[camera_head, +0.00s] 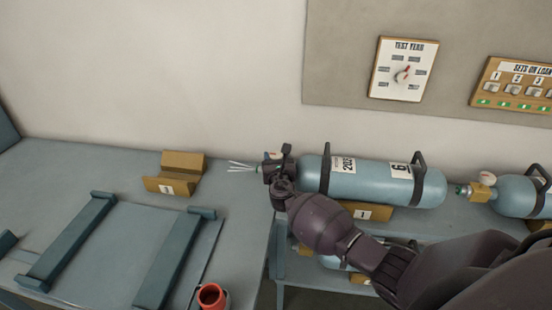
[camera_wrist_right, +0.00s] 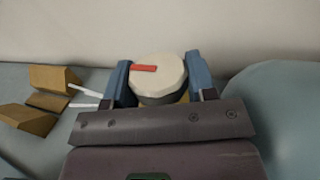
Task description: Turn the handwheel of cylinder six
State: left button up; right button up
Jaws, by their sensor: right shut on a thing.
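Cylinder six (camera_head: 375,183), a blue-grey bottle with a "6" label and two dark bands, lies on its side on the bench. Its valve end faces left. In the right wrist view its handwheel (camera_wrist_right: 158,82), a cream disc with a red mark pointing left, sits between the two blue fingers of my right gripper (camera_wrist_right: 160,72), shut on it. In the head view my right gripper (camera_head: 276,160) covers most of the valve and handwheel. Several thin white streaks (camera_head: 240,166) extend left from the valve. My left gripper is out of view.
Another cylinder (camera_head: 520,196) lies at right. An empty yellow cradle (camera_head: 180,172) stands left of the valve. A rack with two bars (camera_head: 70,240) and a red-rimmed cup (camera_head: 211,296) are on the left bench. A test dial board (camera_head: 403,69) hangs above.

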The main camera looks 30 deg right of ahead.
jog(key=shift+f, duration=0.1)
jog(key=o, duration=0.9)
jog(key=v, duration=1.1)
jog(key=shift+w, duration=0.1)
